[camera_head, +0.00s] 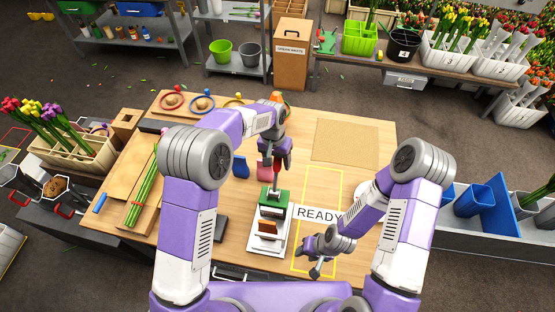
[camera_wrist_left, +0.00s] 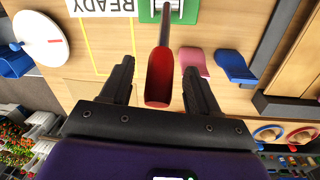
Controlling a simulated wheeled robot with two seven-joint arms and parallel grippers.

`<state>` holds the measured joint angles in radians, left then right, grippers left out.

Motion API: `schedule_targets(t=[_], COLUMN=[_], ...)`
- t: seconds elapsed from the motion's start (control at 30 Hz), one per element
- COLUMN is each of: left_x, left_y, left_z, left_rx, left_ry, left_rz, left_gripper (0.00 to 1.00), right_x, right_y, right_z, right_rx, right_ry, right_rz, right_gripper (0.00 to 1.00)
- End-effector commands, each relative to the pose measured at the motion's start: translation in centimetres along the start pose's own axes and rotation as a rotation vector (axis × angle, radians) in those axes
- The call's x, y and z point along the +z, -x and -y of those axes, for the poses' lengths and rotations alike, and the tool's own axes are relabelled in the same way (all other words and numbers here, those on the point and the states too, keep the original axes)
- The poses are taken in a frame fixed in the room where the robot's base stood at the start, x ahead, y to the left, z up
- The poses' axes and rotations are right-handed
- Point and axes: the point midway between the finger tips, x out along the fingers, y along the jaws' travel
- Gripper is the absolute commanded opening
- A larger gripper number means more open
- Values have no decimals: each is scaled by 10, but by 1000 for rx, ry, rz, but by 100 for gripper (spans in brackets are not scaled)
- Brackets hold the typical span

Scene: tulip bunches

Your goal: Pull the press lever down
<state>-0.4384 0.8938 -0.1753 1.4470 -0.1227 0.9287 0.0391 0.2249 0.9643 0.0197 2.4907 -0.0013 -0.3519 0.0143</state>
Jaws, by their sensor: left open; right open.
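The press (camera_head: 273,210) is green on a white base and stands on the wooden table, left of the READY sign (camera_head: 318,214). Its lever has a grey rod and a red handle (camera_wrist_left: 160,78), raised from the press. My left gripper (camera_head: 271,160) is at the top of the lever. In the left wrist view my left gripper (camera_wrist_left: 159,66) is open, with the red handle between its two fingers and a gap visible on each side. My right gripper (camera_head: 316,270) is low near the table's front, right of the press; its fingers are small in view.
A yellow outlined rectangle (camera_head: 335,180) surrounds the READY sign. Pink and blue pieces (camera_head: 240,167) stand behind the press. Green stems (camera_head: 143,190) lie in a tray at left. A white disc (camera_wrist_left: 39,27) lies beyond the sign. A brown mat (camera_head: 346,140) lies at the back.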

Motion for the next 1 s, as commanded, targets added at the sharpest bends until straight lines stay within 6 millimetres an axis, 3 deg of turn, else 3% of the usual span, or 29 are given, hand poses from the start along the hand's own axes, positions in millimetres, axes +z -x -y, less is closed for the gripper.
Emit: schedule_targets(t=[0.27, 0.7, 1.0], left_x=[0, 0, -2], left_y=[-3, -2, -1], left_z=[0, 0, 7], left_rx=[1, 0, -2], left_ry=[0, 0, 10], left_rz=[-1, 0, -16], left_gripper=[61, 0, 0], right_x=[0, 0, 0], right_y=[0, 0, -3], right_z=[0, 0, -1], right_rx=[0, 0, 0], right_ry=[0, 0, 0], right_rz=[0, 0, 0], right_gripper=[43, 43, 43])
